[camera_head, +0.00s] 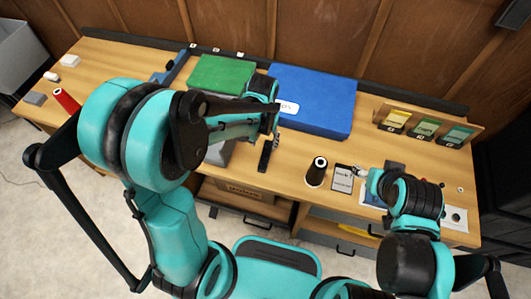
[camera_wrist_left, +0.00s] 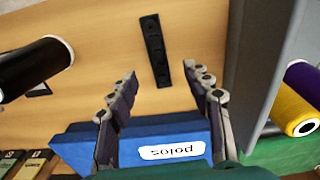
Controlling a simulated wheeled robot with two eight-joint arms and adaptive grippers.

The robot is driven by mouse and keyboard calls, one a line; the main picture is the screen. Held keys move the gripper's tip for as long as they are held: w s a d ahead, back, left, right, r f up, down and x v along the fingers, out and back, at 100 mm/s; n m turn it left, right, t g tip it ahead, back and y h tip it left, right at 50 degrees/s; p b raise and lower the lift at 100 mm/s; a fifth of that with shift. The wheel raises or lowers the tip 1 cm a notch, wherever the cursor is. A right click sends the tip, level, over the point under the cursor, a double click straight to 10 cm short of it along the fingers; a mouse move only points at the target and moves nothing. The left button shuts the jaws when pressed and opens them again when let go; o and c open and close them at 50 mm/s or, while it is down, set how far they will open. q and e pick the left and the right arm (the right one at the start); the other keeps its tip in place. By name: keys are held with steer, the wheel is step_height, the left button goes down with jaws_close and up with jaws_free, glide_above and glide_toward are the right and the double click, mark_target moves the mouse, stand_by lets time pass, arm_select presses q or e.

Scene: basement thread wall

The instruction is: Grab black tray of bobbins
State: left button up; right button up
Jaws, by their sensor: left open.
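The black tray of bobbins (camera_wrist_left: 154,48) is a narrow black strip with round spots along it, flat on the wooden bench. In the head view the tray (camera_head: 265,156) lies in front of the blue box, near the bench's front edge. My left gripper (camera_wrist_left: 161,71) is open and empty; in the wrist view its fingertips lie on either side of the tray's near end, and contact cannot be told. In the head view my left gripper (camera_head: 271,122) is partly hidden by its own arm. My right gripper (camera_head: 362,173) is at the bench's right side, beside a small framed card.
A blue box (camera_head: 318,98) with a white label and a green box (camera_head: 220,74) stand behind the tray. A black thread cone (camera_head: 316,172) stands to its right. In the wrist view, a grey panel (camera_wrist_left: 258,60) and a yellow spool (camera_wrist_left: 291,110) are at right.

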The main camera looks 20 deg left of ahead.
mark_target(265, 155)
arm_select(q)
steer(key=f, duration=0.1)
steer(key=f+b, duration=0.1)
steer(key=f, duration=0.1)
steer(key=shift+d, duration=0.2)
step_height(265, 155, down, 6)
steer(key=b, duration=0.3)
steer(key=shift+w+r, duration=0.15)
steer(key=shift+r, duration=0.15)
steer(key=c, duration=1)
